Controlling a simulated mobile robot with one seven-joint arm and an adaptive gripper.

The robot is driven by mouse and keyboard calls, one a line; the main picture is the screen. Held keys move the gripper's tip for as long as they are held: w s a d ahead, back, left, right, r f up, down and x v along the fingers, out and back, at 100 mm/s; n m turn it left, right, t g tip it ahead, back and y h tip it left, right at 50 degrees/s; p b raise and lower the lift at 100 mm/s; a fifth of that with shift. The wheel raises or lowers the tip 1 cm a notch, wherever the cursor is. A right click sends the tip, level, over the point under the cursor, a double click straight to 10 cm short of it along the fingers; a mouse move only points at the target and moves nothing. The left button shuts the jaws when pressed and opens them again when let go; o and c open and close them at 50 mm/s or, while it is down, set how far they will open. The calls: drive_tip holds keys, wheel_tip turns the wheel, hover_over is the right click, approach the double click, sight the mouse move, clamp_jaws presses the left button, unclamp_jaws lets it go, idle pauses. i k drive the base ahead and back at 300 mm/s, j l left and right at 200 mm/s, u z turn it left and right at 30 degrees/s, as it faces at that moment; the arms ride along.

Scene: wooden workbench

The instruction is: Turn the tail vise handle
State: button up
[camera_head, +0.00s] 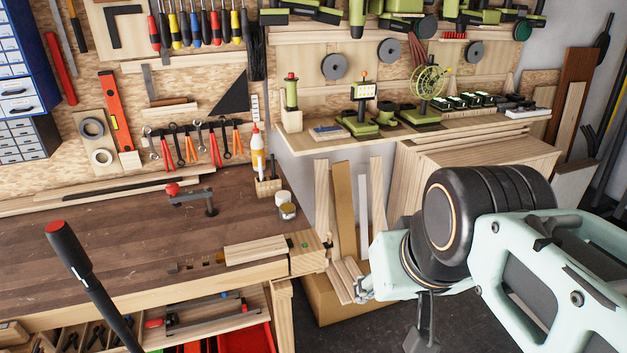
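The tail vise (309,254) is a pale wooden block at the right front corner of the workbench (120,240), with a green dot on top. A small bit of metal (328,241) shows at its right side; I cannot tell if it belongs to the handle. The rest of the handle is not clearly visible. My gripper (392,310) hangs at the end of my mint and black arm, right of the vise and apparently apart from it. Its small grey parts point down. My arm hides much of it, so its opening is unclear. I see nothing held in it.
A pale wood piece (256,249) lies beside the vise. Upright boards (346,215) and a wooden cabinet (480,160) are behind my arm. Dark floor lies below it.

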sight(328, 244)
drive_tip(key=i+l, duration=0.7)
drive_tip(key=i, duration=0.1)
